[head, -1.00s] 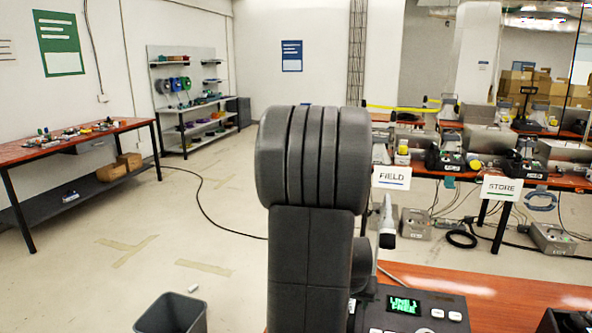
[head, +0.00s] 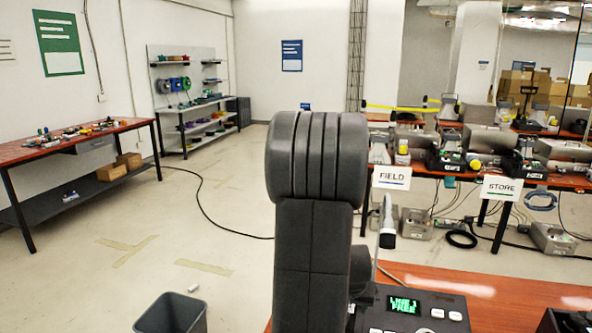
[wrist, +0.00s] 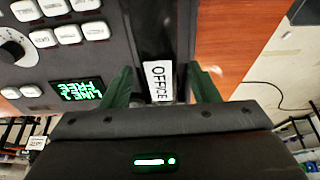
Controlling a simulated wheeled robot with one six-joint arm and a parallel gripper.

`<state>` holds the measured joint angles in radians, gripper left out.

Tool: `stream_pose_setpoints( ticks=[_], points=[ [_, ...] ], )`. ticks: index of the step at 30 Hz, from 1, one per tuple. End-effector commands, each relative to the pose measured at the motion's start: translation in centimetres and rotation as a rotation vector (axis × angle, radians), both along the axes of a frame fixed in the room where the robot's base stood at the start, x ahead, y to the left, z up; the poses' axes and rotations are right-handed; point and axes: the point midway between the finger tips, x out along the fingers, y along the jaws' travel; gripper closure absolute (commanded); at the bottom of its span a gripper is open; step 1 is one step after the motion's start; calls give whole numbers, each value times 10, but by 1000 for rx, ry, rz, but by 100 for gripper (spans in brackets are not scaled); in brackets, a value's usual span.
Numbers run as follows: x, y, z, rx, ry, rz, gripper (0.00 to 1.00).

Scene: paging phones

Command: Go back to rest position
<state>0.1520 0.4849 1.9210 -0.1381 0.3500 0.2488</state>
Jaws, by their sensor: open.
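My gripper (wrist: 163,88) shows in the wrist view with its two dark green fingers apart and nothing seen held between them. A white OFFICE label (wrist: 158,80) on a dark surface shows between the fingers; I cannot tell how far below them it lies. A paging phone (head: 433,313) stands on the red-brown desk at the bottom right of the head view. Its green display (wrist: 75,90) reads LINE 1 FREE, with white buttons and a knob beside it in the wrist view. My grey arm fills the middle of the head view and hides part of the phone.
The red-brown desk (head: 500,285) runs along the bottom right. A grey bin (head: 172,315) stands on the floor at its left. A workbench (head: 70,143) stands far left. The floor between is mostly clear.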

Motion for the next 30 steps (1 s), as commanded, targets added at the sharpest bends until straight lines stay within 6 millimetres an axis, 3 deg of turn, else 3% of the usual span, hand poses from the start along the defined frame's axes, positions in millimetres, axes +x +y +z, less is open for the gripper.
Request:
stream_pose_setpoints(
  ticks=[8,16,30],
  points=[
    [13,-4,-39,0,1,0,46],
    [14,-4,4,-1,-7,0,46],
    [-63,18,3,0,-2,1,46]
  ],
)
